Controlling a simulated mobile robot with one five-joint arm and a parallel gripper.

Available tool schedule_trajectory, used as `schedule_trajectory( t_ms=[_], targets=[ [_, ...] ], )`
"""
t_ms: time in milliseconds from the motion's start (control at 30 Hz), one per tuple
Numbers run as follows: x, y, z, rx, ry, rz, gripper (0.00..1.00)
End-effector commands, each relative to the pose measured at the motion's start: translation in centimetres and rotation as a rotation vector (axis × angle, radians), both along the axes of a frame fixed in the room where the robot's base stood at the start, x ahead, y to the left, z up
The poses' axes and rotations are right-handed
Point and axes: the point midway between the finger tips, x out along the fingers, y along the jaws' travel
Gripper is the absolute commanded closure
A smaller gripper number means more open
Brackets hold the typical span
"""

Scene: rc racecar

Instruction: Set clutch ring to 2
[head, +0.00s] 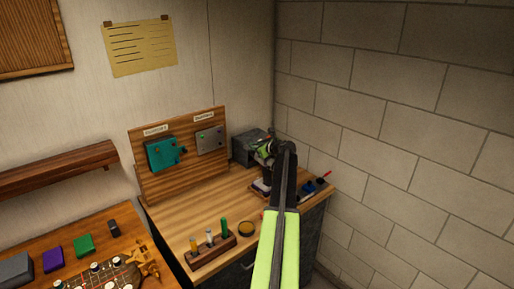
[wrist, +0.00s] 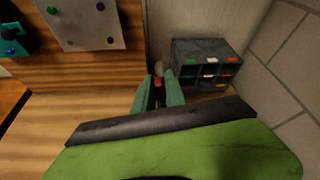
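A large green and black shape fills the bottom of the wrist view.
A grey drawer cabinet (wrist: 206,62) stands behind the gripper, near the block wall (head: 400,130). A wooden panel (head: 180,178) with teal and grey boxes stands left. The bench middle is clear.

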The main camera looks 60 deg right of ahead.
Motion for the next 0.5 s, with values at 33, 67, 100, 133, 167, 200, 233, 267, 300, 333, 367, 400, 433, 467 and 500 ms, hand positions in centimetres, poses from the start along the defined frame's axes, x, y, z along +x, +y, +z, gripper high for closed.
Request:
schedule_trajectory(
  t_ms=[33,67,100,133,167,200,233,267,300,333,367,400,433,467,500],
  targets=[
    [0.00,-0.01,0.00,0.000,0.000,0.000,0.76],
    [0.00,0.00,0.00,0.000,0.000,0.000,0.72],
    [0.00,0.00,0.00,-0.001,0.000,0.000,0.67],
    [0.00,0.01,0.00,-0.001,0.000,0.000,0.67],
    [0.02,0.01,0.00,-0.001,0.000,0.000,0.67],
    [0.02,0.01,0.00,-0.001,0.000,0.000,0.67],
    [0.02,0.02,0.00,-0.001,0.000,0.000,0.67],
    [0.02,0.02,0.00,-0.001,0.000,0.000,0.67],
    [0.03,0.01,0.00,-0.001,0.000,0.000,0.67],
    [0.03,0.02,-0.01,-0.002,0.001,0.001,0.67],
    [0.02,0.03,0.01,-0.002,0.001,0.001,0.67],
    [-0.08,0.08,0.07,-0.002,0.001,0.001,0.67],
    [-0.22,0.15,0.17,-0.001,0.000,0.000,0.67],
    [-0.45,0.26,0.32,-0.001,0.000,-0.001,0.67],
    [-0.90,0.47,0.59,-0.001,0.000,-0.001,0.67]
  ],
)
